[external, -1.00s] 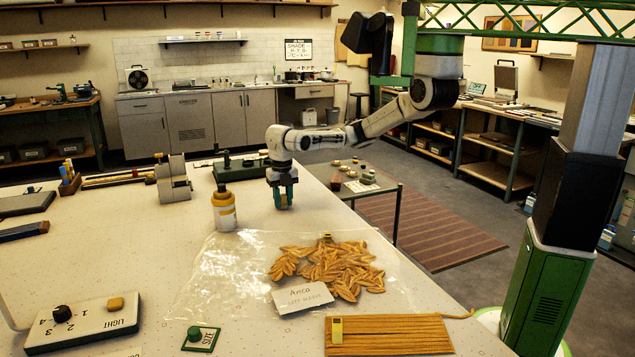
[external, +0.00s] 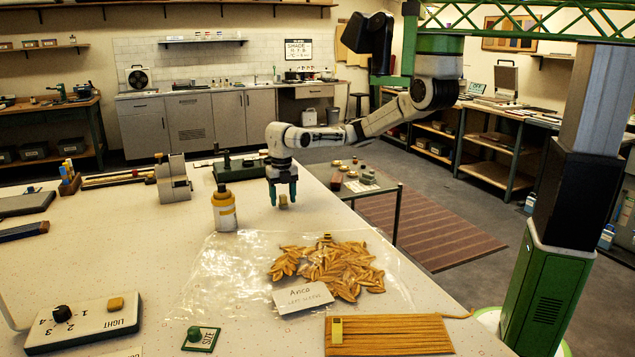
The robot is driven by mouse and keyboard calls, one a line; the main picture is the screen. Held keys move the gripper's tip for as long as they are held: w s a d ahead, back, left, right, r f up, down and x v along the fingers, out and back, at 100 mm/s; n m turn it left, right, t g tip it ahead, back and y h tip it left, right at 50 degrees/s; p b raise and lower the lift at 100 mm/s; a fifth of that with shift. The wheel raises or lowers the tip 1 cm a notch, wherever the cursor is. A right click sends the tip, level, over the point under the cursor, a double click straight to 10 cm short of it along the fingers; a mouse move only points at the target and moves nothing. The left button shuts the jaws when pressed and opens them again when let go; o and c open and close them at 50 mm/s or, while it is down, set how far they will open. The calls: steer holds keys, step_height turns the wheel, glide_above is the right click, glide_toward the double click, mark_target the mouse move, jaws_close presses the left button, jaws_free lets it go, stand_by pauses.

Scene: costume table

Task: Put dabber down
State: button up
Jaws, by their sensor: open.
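The dabber (external: 283,201) is a small pale tan piece standing on the white table (external: 150,240), just right of the white bottle with the yellow band (external: 224,210). My gripper (external: 282,193) points straight down over it. Its two green fingers are spread, one on each side of the dabber, with a gap visible between them. The dabber appears to rest on the tabletop; its upper part is close below the palm and partly hard to make out.
A clear plastic sheet (external: 215,270) with orange leaves (external: 335,265) and a name card (external: 302,296) lies in front. A grey block stand (external: 173,182) is farther left. The table's right edge is close by.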

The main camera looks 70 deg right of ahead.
mark_target(283, 196)
step_height(283, 196, up, 11)
steer(key=shift+r, duration=0.15)
steer(key=shift+a, duration=0.1)
stand_by(0.6)
